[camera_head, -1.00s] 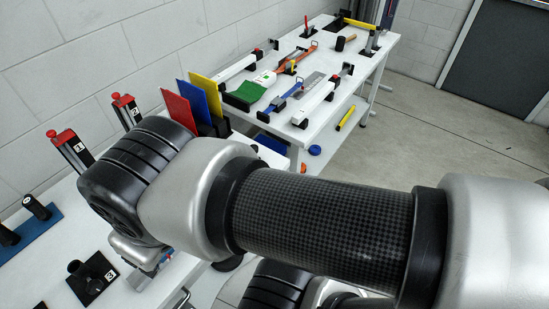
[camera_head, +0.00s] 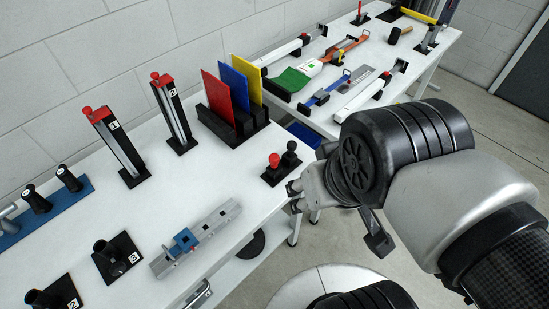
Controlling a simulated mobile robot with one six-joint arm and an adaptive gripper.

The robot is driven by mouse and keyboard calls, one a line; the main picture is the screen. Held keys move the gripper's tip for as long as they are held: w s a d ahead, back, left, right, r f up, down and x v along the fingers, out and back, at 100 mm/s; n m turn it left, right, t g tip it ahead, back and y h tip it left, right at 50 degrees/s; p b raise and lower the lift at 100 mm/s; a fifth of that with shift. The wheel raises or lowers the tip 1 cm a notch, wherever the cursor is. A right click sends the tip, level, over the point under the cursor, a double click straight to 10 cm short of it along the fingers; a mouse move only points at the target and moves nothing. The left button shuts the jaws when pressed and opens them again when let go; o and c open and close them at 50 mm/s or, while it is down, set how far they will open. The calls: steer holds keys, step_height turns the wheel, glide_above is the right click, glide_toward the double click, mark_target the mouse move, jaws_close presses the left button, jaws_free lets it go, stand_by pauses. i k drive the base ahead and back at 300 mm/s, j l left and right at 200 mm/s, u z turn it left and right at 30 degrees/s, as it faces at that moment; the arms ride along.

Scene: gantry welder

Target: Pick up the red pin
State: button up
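A red pin (camera_head: 274,161) with a round knob stands upright in a small black base (camera_head: 268,180) near the right edge of the white table. A black pin (camera_head: 291,149) with a similar round top stands beside it in the same base. My gripper (camera_head: 294,189) is at the end of my arm, just right of and below the base in the picture, seemingly beside the table's edge. Its fingers are small and mostly hidden by the wrist, so their opening and any contact with the base cannot be made out.
Red, blue and yellow plates (camera_head: 226,92) stand in a black rack behind the pins. Two red-topped upright holders (camera_head: 172,110) marked 1 and 2 stand to the left. A grey rail with a blue slider (camera_head: 184,241) lies in front. A second table (camera_head: 385,58) with tools is behind.

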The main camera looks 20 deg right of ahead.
mark_target(273, 159)
steer(key=u, duration=1.4)
steer(key=k+l+z, duration=0.1)
steer(key=l+z, duration=0.2)
steer(key=z, duration=0.15)
steer(key=l+z, duration=0.3)
steer(key=z, duration=0.15)
steer(key=i+j+z, duration=0.1)
steer(key=j, duration=0.25)
steer(key=i+j, duration=0.25)
steer(key=j, duration=0.15)
steer(key=l+z, duration=0.05)
